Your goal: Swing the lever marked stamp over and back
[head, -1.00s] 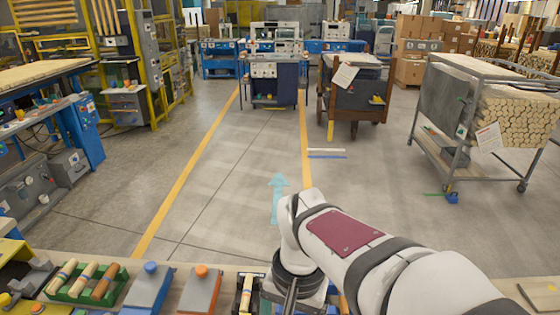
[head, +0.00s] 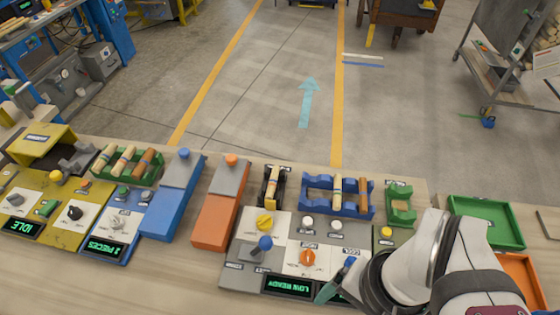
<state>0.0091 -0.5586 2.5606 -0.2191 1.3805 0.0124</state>
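A grey control panel (head: 240,268) stands on the bench at the middle. A lever with a blue ball (head: 265,243) rises from its left part; the small label near its base is too small to read, so I cannot tell whether it says stamp. A second blue knob (head: 349,262) shows further right, close to my arm. My gripper (head: 332,287) is at the panel's right front, apart from the left blue-ball lever. Its fingers are small and partly hidden by my arm, so their opening does not show.
The panel also has a yellow knob (head: 265,222), an orange knob (head: 307,258) and green displays (head: 288,286). Blue (head: 170,205) and orange (head: 219,205) ramps stand to the left. A blue rack (head: 318,198) with wooden pieces is behind. A green tray (head: 487,222) lies right.

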